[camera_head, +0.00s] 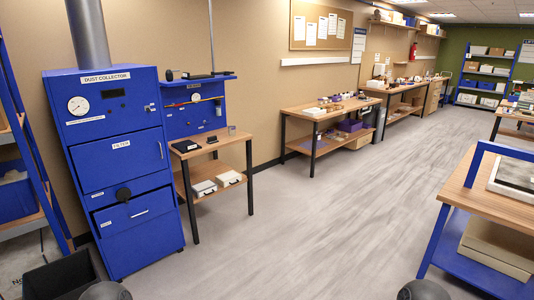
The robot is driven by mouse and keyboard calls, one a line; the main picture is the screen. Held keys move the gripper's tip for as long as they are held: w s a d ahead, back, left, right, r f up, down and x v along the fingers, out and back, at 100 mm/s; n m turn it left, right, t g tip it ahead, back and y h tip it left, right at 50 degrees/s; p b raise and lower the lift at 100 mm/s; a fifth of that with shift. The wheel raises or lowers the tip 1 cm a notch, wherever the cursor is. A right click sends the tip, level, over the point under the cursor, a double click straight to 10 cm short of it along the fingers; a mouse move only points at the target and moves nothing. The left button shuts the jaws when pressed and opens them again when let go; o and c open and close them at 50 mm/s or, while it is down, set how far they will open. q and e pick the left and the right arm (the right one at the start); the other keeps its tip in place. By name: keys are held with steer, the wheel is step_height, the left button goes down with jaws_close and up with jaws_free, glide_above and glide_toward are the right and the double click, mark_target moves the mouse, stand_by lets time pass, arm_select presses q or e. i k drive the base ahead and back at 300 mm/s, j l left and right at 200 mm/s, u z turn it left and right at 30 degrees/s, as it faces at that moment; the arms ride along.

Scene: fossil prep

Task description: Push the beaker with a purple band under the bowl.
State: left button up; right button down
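I cannot make out the beaker with a purple band or the bowl in the head view. Small items stand on the far workbenches, too small to tell apart. Neither of my grippers is in view. Dark rounded parts at the bottom edge look like parts of my own arms.
A blue dust collector cabinet (115,165) stands at left, beside a small bench (213,143). Two wooden workbenches (330,112) (405,88) line the wall. A blue-framed table (485,200) stands at right, and blue shelves (485,70) at the back. The grey floor (330,215) between is clear.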

mark_target(232, 131)
steer(key=i, duration=2.65)
steer(key=l+z, duration=0.05)
steer(key=l, duration=0.05)
